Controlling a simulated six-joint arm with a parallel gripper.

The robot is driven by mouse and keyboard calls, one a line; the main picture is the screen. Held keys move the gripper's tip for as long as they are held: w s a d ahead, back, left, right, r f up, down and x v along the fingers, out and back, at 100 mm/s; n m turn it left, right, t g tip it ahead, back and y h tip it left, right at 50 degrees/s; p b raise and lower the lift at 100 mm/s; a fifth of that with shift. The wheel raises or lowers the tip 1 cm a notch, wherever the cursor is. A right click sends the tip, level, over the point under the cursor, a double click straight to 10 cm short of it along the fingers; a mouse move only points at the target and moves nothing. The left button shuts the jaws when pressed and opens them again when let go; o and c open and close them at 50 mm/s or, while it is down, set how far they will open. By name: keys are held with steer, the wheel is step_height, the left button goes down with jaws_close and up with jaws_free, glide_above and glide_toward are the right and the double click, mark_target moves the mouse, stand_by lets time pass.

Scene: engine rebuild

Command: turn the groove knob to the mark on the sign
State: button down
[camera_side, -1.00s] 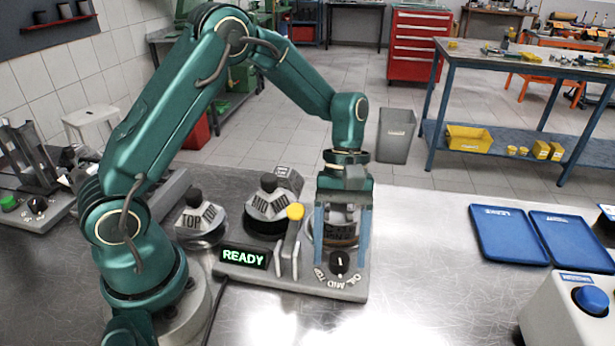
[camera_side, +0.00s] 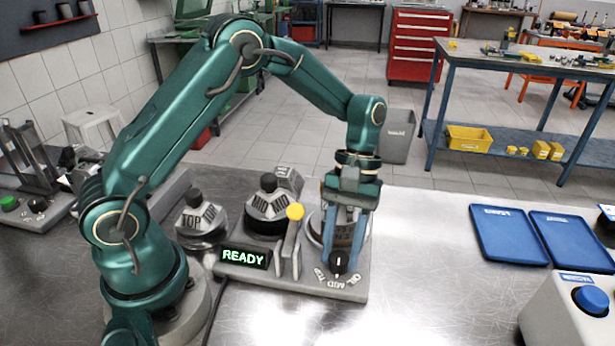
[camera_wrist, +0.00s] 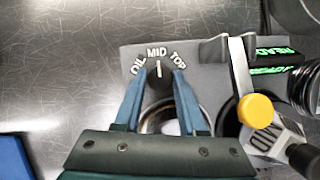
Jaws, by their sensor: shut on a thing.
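The groove knob (camera_side: 339,264) is a black round knob at the front right of the grey fixture (camera_side: 300,284). In the wrist view the knob (camera_wrist: 160,73) has a white pointer line that points at MID, between OIL and TOP on the dial. My gripper (camera_side: 339,258) is shut on the knob, with one blue finger on each side; it also shows in the wrist view (camera_wrist: 159,77). A small grey sign block (camera_side: 289,178) stands behind the fixture; its lettering is too small to read.
A lit READY display (camera_side: 243,257) and a yellow-topped lever (camera_side: 295,212) are left of my fingers. Holders marked TOP (camera_side: 200,218) and MID (camera_side: 268,207) stand farther left. Blue trays (camera_side: 509,235) lie to the right, with bare table between.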

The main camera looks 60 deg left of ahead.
steer(key=shift+c, duration=2.4)
jaws_free()
steer(key=shift+v, duration=2.65)
steer(key=shift+r, duration=0.1)
